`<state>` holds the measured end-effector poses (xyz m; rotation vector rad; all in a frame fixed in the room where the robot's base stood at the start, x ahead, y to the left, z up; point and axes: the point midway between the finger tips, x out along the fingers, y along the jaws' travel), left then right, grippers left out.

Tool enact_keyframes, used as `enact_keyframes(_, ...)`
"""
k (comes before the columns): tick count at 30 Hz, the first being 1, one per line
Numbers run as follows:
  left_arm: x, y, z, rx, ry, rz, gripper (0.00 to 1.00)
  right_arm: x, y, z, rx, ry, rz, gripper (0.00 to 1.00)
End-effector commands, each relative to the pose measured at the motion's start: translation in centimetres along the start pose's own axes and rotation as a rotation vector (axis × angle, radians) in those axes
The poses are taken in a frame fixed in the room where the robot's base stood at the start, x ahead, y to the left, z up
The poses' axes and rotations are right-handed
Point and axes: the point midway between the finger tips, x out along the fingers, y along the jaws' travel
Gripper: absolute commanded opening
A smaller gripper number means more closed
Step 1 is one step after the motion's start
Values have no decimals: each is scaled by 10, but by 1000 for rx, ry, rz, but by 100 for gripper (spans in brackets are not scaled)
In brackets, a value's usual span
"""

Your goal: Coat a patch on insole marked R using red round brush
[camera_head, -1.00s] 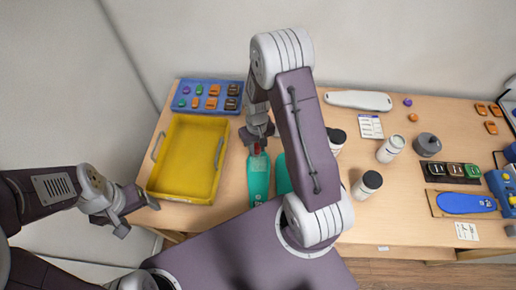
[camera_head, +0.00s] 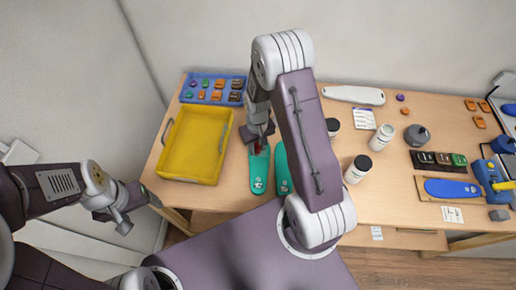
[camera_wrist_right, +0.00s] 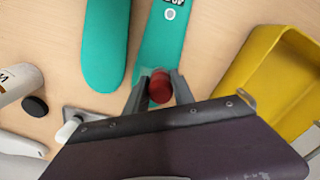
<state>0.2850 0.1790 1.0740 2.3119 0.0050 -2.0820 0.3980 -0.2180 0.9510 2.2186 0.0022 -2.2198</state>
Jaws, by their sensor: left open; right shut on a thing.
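Two teal insoles lie side by side on the table. The left insole (camera_head: 259,172) shows a small white mark at its near end, too small to read in the head view. The other insole (camera_head: 283,170) is partly hidden by my right arm. My right gripper (camera_head: 258,142) is shut on the red round brush (camera_wrist_right: 160,86), at the far end of the left insole. In the right wrist view this insole (camera_wrist_right: 160,45) runs under the brush; I cannot tell whether they touch. My left gripper (camera_head: 138,212) is open and empty, left of the table's front edge.
A yellow tray (camera_head: 163,178) stands left of the insoles. A blue tray (camera_head: 209,78) with small coloured pieces is behind it. White jars with dark lids (camera_head: 357,169) stand to the right. A blue insole (camera_head: 452,189) lies on a board further right.

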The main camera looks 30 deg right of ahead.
Motion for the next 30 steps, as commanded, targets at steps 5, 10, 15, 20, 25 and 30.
enact_keyframes(5, -19, 0, -2, 0, 0, 0, 76, -21, -1, -2, 0, 1, 0, 0)
enact_keyframes(10, -32, 1, -3, 0, 0, 0, 76, -36, -1, -4, -1, 1, 0, 0)
enact_keyframes(15, -44, 1, -4, 0, 0, 0, 76, -49, -2, -5, -1, 0, 0, 0)
enact_keyframes(20, -45, 1, -5, 0, 0, 0, 76, -51, -2, -6, -1, 0, 0, 0)
enact_keyframes(25, -44, 1, -5, 0, 0, 0, 76, -51, -2, -6, -1, 0, 0, 0)
enact_keyframes(30, -44, 1, -5, 0, 0, 0, 76, -51, -2, -6, -1, 0, 0, 0)
